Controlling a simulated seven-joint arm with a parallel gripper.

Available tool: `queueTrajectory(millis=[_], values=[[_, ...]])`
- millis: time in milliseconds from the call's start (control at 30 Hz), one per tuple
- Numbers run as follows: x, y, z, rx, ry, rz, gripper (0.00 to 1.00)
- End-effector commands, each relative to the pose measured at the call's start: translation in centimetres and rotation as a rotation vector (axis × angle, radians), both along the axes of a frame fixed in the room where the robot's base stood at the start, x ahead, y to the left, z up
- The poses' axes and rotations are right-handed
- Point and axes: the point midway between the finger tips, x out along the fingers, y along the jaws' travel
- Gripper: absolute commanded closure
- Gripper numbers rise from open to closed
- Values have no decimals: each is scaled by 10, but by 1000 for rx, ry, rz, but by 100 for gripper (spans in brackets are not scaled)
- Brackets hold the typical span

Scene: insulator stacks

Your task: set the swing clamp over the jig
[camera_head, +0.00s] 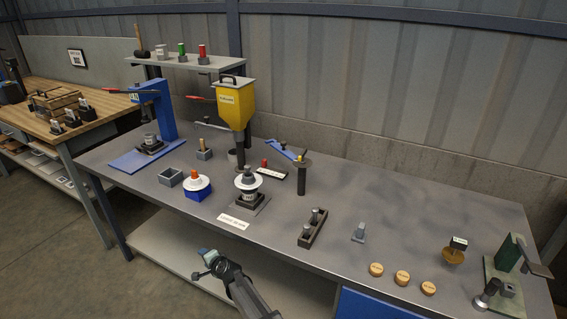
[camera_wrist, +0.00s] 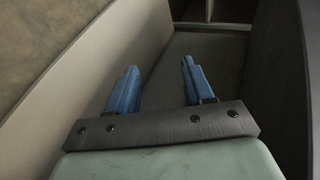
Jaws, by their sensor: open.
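The jig (camera_head: 246,204) is a dark base plate near the table's front middle. A stack with a white disc (camera_head: 248,185) and a grey top stands upright on it. The swing clamp appears to be the blue arm (camera_head: 283,149) on a dark post (camera_head: 301,180), behind and right of the jig. Its arm points back and left, away from above the stack. My gripper (camera_head: 205,262) is in front of the table's front edge, well apart from the clamp and jig. In the wrist view my gripper (camera_wrist: 158,88) has its blue fingers apart, with nothing between them.
A yellow hopper (camera_head: 234,103) stands behind the jig, and a blue press (camera_head: 160,113) stands at the back left. A blue-based stack (camera_head: 197,190) is left of the jig. A dark rack (camera_head: 313,229) sits to its right. The table's back right is clear.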

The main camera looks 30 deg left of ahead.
Motion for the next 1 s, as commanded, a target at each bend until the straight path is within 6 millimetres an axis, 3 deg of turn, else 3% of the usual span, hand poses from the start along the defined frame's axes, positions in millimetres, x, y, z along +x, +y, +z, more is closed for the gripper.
queueTrajectory(millis=[33, 100, 200, 433, 600, 767, 1000], values=[[-8, 34, 21, 61, 11, -23, 48], [-19, 67, 49, 139, 36, -63, 48], [-35, 103, 82, 232, 71, -109, 48], [-67, 165, 148, 391, 135, -177, 48], [-70, 190, 191, 436, 107, -169, 48], [-52, 199, 229, 410, -8, -105, 48], [13, 187, 290, 248, -334, 69, 48]])
